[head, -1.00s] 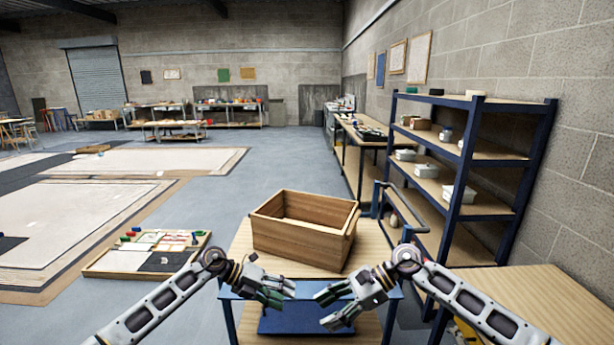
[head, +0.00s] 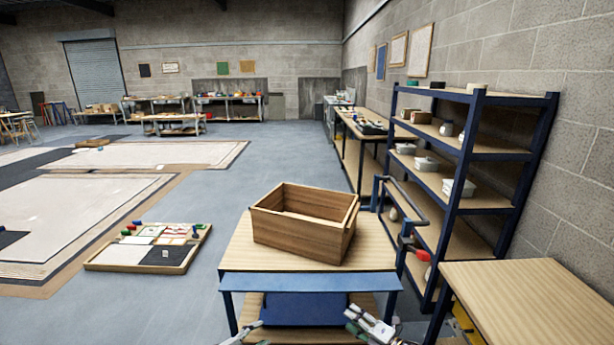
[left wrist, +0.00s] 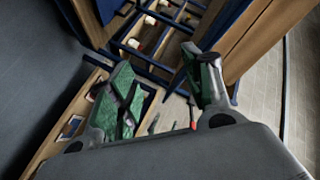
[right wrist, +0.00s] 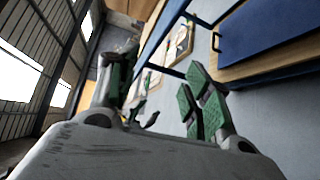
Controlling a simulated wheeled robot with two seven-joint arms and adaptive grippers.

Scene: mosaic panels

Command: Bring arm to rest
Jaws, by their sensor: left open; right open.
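My left gripper (head: 243,334) shows only at the bottom edge of the head view, low in front of the cart. In the left wrist view its green-padded fingers (left wrist: 165,100) are apart with nothing held between them. My right gripper (head: 362,327) is at the bottom edge of the head view, right of the left one. In the right wrist view its green-padded fingers (right wrist: 160,105) are spread and empty. Most of both arms is out of the head view.
A wooden crate (head: 300,235) stands on the cart's wooden top (head: 240,250). A blue shelf rack (head: 462,190) and a wooden table (head: 530,290) stand to the right. A tray with colored pieces (head: 120,258) lies on the floor at left, with open floor around it.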

